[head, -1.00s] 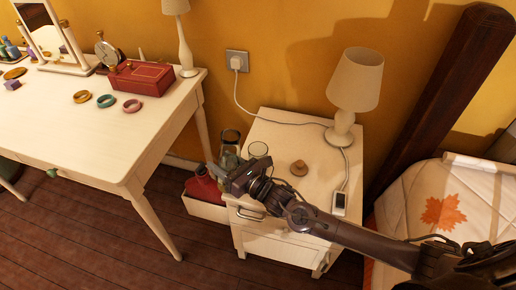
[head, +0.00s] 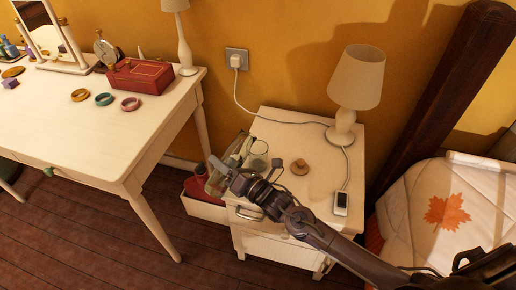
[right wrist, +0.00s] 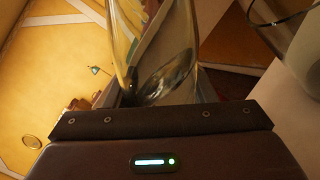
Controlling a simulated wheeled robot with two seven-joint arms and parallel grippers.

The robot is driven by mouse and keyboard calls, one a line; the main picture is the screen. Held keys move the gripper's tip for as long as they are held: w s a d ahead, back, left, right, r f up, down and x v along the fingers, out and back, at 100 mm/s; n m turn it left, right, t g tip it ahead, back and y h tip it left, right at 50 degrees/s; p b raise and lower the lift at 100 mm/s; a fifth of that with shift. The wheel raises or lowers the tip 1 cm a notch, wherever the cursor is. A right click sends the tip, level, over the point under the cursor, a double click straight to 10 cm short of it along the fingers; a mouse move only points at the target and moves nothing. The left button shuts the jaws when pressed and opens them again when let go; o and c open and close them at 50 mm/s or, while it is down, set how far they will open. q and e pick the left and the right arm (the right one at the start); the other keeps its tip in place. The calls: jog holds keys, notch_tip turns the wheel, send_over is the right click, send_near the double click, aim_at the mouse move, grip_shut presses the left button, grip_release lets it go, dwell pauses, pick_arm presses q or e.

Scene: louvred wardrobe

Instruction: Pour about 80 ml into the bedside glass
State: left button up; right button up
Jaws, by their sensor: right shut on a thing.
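A clear glass carafe (head: 216,182) is held by my right gripper (head: 238,172) at the left edge of the bedside table (head: 330,180). It is tilted, its upper end leaning right towards the bedside glass (head: 259,161). In the right wrist view the carafe (right wrist: 160,50) stands between the jaws, with what looks like liquid inside. The bedside glass stands upright on the table, and its rim shows in the wrist view (right wrist: 285,18). I cannot tell whether liquid is flowing or how much the glass holds. My left gripper is out of view.
A round wooden stopper (head: 300,167) lies right of the glass. A lamp (head: 355,80), its cord and a phone (head: 341,203) are on the table. The dressing table (head: 110,140) is further left.

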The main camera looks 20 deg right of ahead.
jog(key=shift+s+a+f+m, duration=0.1)
jog(key=shift+a+f+m, duration=0.2)
jog(key=shift+m, duration=0.4)
jog(key=shift+r+m, duration=0.2)
jog(key=shift+m, duration=0.1)
jog(key=shift+s+a+r+m+t, duration=0.2)
jog(key=shift+m+t, duration=0.1)
jog(key=shift+m, duration=0.4)
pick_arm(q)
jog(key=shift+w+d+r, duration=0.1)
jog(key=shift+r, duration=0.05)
pick_arm(e)
jog(key=shift+m, duration=0.4)
jog(key=shift+a+m, duration=0.1)
jog(key=shift+m, duration=0.5)
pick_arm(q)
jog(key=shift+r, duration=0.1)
pick_arm(e)
jog(key=shift+r, duration=0.1)
jog(key=shift+h, duration=0.3)
jog(key=shift+w+r+m+p, duration=0.1)
jog(key=shift+r+m+p, duration=0.1)
jog(key=shift+m+p, duration=0.15)
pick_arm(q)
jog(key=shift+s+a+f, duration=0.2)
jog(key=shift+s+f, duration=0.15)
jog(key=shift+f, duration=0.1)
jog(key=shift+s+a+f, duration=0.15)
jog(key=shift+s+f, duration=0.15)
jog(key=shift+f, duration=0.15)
